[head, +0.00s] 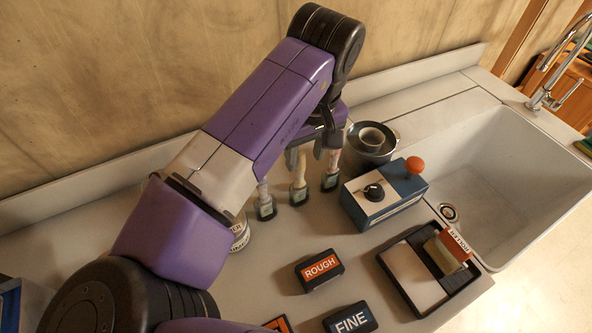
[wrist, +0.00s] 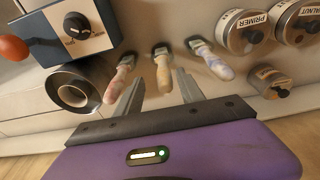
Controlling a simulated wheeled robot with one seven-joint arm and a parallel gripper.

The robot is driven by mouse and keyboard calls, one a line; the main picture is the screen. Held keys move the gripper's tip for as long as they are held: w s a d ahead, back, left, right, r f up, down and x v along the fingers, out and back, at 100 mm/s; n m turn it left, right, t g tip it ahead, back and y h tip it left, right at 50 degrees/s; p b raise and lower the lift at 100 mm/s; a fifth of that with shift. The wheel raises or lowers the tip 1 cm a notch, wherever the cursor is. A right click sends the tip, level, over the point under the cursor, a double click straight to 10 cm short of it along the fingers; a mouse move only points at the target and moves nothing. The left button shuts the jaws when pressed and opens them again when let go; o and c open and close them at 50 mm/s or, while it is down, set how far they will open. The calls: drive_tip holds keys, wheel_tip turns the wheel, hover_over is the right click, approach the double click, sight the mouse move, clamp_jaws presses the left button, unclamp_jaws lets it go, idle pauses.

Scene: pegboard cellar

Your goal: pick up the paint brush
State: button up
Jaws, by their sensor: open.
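Three paint brushes stand in a row on the counter, pale handles up, dark lower ends down: a left one (head: 265,203), a middle one (head: 299,183) and a right one (head: 331,170). My gripper (head: 308,157) is open and empty, pointing down over the row at the back of the counter. In the wrist view the middle brush (wrist: 162,70) shows between the two fingers (wrist: 160,92), its handle end toward the gripper. The other two brushes stand outside the fingers, one on each side. I cannot tell whether a finger touches any handle.
A grey pot (head: 366,157) and a blue box with an orange knob (head: 385,200) stand right of the brushes. Labelled cans (wrist: 243,35) stand on the other side. ROUGH (head: 319,270) and FINE (head: 350,319) blocks, a black tray (head: 470,284) and a sink (head: 490,165) lie farther off.

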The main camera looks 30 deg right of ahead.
sight(299, 174)
drive_tip(key=f, duration=0.2)
drive_tip(key=w+f, duration=0.1)
drive_tip(key=f, duration=0.1)
drive_tip(key=f+p, duration=0.1)
drive_tip(key=f, duration=0.2)
drive_tip(key=shift+w+a+f, duration=0.1)
drive_tip(key=shift+w+a, duration=0.05)
drive_tip(key=shift+a, duration=0.2)
clamp_jaws()
idle(1.0)
